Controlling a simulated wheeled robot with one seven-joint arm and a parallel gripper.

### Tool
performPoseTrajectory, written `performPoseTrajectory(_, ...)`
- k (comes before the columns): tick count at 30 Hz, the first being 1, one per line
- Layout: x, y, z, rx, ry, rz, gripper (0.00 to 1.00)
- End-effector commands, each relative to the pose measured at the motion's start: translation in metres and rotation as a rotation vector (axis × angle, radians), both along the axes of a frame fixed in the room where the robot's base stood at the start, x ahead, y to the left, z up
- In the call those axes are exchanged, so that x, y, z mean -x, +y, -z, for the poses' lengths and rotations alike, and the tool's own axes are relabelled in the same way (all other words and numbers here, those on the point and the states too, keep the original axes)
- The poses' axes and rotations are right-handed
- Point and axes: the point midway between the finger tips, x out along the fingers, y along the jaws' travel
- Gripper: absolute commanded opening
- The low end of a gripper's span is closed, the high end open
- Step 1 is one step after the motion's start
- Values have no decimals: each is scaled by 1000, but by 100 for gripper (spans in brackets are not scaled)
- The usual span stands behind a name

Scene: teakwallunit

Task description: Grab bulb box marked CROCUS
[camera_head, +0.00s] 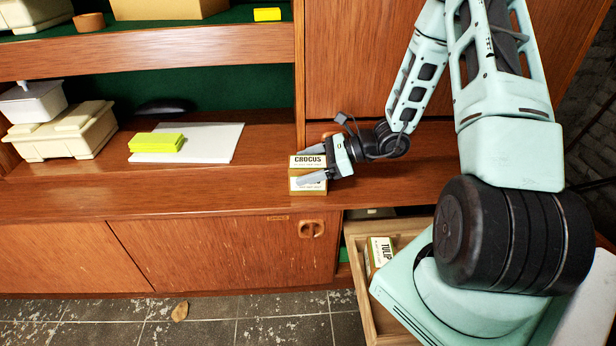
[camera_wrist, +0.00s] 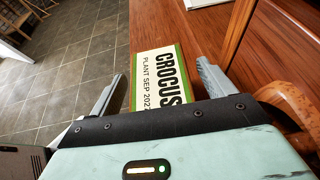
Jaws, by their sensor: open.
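The CROCUS bulb box (camera_head: 307,161) is at the front edge of the wooden ledge, its white and green label facing up. In the wrist view, the CROCUS box (camera_wrist: 158,75) lies between my two fingers, its near end hidden by my gripper body. My gripper (camera_head: 300,168) reaches it from the right in the head view. Its fingers (camera_wrist: 160,70) are open, one along each side of the box. I cannot tell whether either finger touches it. A TULIP box (camera_head: 381,252) lies in the open drawer below.
The open drawer (camera_head: 361,285) juts out beneath the ledge, partly hidden by my body. On the ledge to the left are a white board (camera_head: 215,142), a yellow block (camera_head: 157,142) and a cream container (camera_head: 62,135). A shelf (camera_head: 150,48) runs above.

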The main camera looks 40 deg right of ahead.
Motion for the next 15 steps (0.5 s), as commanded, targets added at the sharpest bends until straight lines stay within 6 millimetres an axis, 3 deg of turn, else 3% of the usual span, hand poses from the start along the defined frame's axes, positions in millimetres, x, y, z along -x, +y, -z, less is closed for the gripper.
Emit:
performPoseTrajectory(2,0,0,0,0,0,0,76)
performPoseTrajectory(7,0,0,0,0,0,0,29)
performPoseTrajectory(15,0,0,-2,-1,-1,0,28)
